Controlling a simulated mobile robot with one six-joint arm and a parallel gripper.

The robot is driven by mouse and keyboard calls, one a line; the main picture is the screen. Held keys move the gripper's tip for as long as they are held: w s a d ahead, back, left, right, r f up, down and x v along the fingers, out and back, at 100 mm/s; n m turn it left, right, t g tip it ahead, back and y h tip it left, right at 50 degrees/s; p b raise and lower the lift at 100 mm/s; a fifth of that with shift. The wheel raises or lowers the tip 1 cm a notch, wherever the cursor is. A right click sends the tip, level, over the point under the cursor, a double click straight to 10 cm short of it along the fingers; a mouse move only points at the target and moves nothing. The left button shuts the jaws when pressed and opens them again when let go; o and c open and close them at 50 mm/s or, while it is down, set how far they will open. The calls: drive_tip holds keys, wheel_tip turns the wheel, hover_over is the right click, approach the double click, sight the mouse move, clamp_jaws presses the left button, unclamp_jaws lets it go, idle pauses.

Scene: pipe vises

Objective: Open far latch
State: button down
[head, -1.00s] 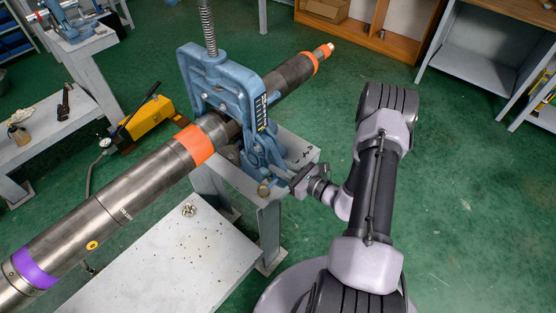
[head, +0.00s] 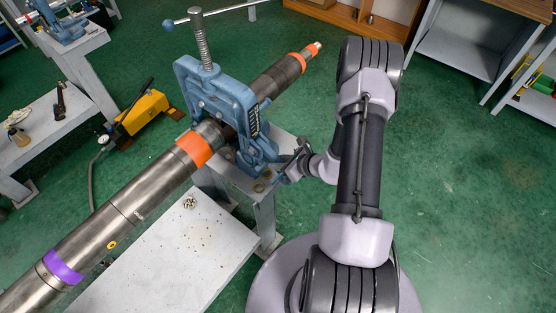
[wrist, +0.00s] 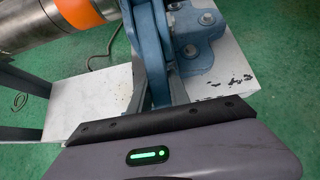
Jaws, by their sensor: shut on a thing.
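The blue pipe vise (head: 222,98) stands upright on a grey stand, with a steel pipe (head: 130,205) running through it. My gripper (head: 287,173) is at the vise's right side, low beside its frame. In the wrist view, my gripper (wrist: 157,98) is shut on the narrow blue latch (wrist: 153,45), which runs upward from between the fingers beside the vise's bolted foot (wrist: 196,35). The latch's upper end is out of the wrist view. In the head view my gripper partly hides the latch's lower part.
The orange band (head: 194,149) on the pipe is close to the vise. A low grey table (head: 165,255) stands in front. A yellow pump (head: 141,113) is on the floor at left. Green floor to the right of my arm is clear.

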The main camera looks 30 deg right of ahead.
idle(0.3)
drive_tip(key=c, duration=1.2)
unclamp_jaws()
drive_tip(key=p+v, duration=0.3)
drive_tip(key=v, duration=1.4)
drive_tip(key=shift+r, duration=0.2)
drive_tip(key=shift+s+d, duration=0.1)
